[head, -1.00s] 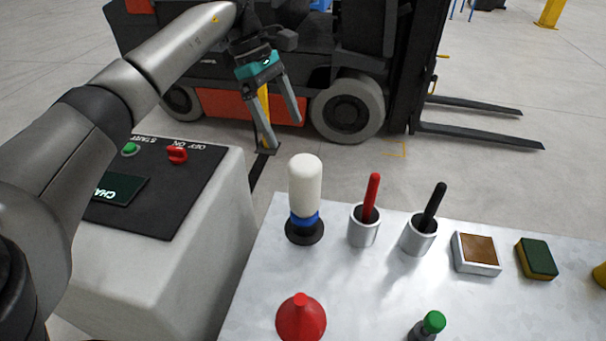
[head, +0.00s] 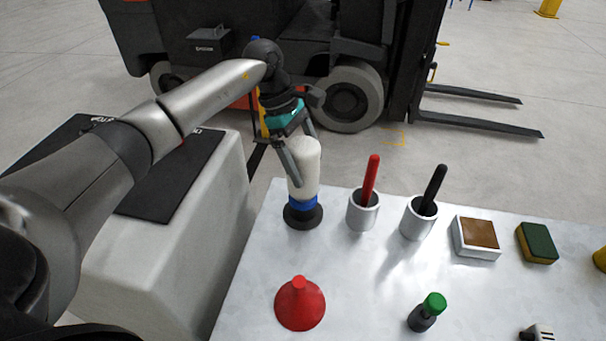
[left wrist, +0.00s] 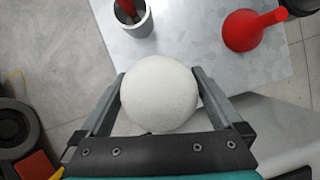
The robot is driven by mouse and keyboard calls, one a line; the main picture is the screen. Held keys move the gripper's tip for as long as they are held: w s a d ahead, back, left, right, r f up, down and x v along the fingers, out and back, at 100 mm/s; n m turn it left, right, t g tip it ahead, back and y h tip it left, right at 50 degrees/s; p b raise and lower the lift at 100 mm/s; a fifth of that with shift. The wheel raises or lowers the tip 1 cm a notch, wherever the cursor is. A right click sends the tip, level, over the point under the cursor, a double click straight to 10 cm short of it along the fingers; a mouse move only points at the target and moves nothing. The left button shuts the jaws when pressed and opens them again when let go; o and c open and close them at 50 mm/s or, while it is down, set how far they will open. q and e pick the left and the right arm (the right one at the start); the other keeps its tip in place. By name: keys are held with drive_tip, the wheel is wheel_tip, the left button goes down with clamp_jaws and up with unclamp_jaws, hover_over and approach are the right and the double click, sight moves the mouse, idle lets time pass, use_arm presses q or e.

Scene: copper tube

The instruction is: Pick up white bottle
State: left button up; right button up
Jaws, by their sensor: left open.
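The white bottle (head: 304,170) stands upright near the table's back left corner, with a blue band and a black base at its foot. Its round white top (left wrist: 160,94) fills the middle of the left wrist view. My left gripper (head: 307,160) is open, with its fingers on either side of the bottle's upper part. In the left wrist view the bottle sits between the two fingers; I cannot tell whether they touch it. My right gripper is not in view.
A grey cup with a red-handled tool (head: 363,210) stands just right of the bottle; another cup (head: 418,218) holds a black-handled one. A red funnel (head: 300,305), green-capped bottle (head: 424,313), brown-topped box (head: 476,238) and sponge (head: 537,243) are on the table (head: 370,285). A forklift stands behind.

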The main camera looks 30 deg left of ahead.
use_arm(q)
drive_tip(key=shift+x, duration=1)
clamp_jaws()
